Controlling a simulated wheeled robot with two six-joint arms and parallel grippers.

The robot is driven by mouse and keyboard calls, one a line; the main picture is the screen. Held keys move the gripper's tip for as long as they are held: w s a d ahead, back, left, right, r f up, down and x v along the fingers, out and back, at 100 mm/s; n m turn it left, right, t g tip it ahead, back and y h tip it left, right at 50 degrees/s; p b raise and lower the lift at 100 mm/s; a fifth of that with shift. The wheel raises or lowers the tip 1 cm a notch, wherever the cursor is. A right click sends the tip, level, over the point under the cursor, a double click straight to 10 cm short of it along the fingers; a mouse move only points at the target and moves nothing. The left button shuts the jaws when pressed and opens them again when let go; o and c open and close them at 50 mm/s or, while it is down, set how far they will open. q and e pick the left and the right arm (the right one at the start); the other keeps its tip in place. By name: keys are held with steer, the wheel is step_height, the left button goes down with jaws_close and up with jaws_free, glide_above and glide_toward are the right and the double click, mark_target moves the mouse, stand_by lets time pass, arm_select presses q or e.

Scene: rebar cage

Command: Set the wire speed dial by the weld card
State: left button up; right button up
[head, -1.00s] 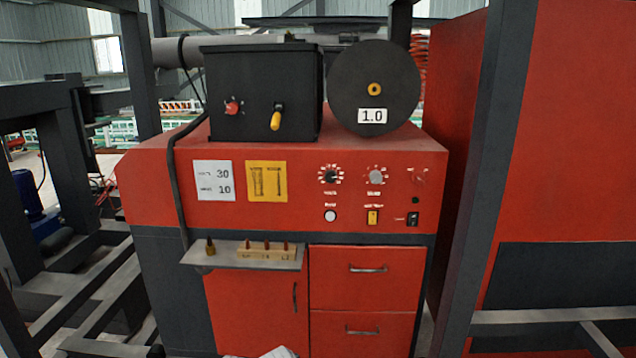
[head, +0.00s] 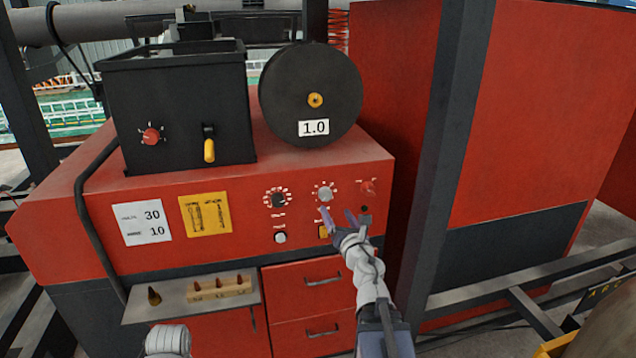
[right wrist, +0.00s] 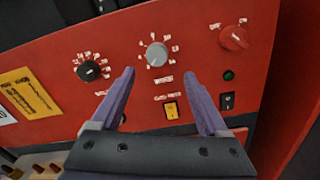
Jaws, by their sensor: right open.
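The weld card (head: 142,222) is white, on the red front panel at left, and reads 30 above 10. Two dials sit right of it: a black one (head: 278,199) and a grey one (head: 325,193); their labels are too small to read surely. My right gripper (head: 338,211) is open and empty just below the grey dial. In the right wrist view the grey dial (right wrist: 157,54) shows just beyond and between the fingertips (right wrist: 157,78), apart from them. The black dial (right wrist: 90,70) is left of the fingers. My left gripper is out of view.
A red knob (right wrist: 235,38) and a black switch (right wrist: 227,101) lie right of the fingers; a yellow switch (right wrist: 171,109) sits between them. A shelf (head: 150,306) with a wooden block (head: 218,288) juts out below. A dark post (head: 445,150) stands right of the machine.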

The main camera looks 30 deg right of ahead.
mark_target(326, 196)
steer(key=shift+r+n+y, duration=0.2)
steer(key=shift+n+y, duration=0.4)
steer(key=shift+n, duration=0.5)
steer(key=shift+w+d, duration=0.1)
steer(key=shift+w, duration=0.05)
steer(key=w, duration=0.3)
steer(key=w+d, duration=0.1)
steer(key=w, duration=0.3)
steer(key=shift+w+d, duration=0.2)
steer(key=shift+w, duration=0.05)
steer(key=shift+s, duration=0.1)
steer(key=shift+c, duration=0.4)
jaws_close()
